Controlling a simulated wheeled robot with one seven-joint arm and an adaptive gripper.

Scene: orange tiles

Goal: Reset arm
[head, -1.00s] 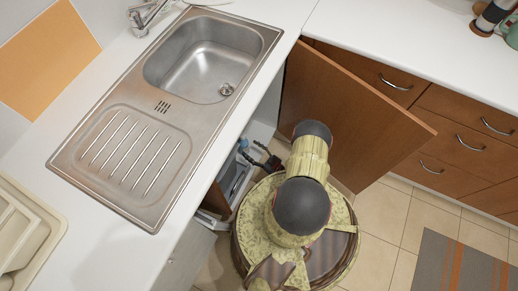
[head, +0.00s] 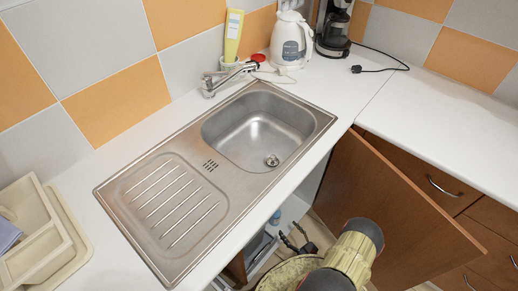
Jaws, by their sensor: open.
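My arm rises at the bottom edge in the head view, in pale yellow-green and dark grey. My gripper (head: 297,240), black and small in the picture, shows just left of the arm, low at the opening of the cupboard under the sink. It is open, and I see nothing held in it. My arm hides part of the cupboard and the floor.
The cupboard door (head: 395,215) stands open to the right of my arm. The steel sink (head: 130,190) is set in the white worktop (head: 450,120) above. A kettle (head: 291,40), coffee maker (head: 333,30) and dish rack (head: 45,245) stand on it. A small blue thing (head: 275,216) shows inside the cupboard.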

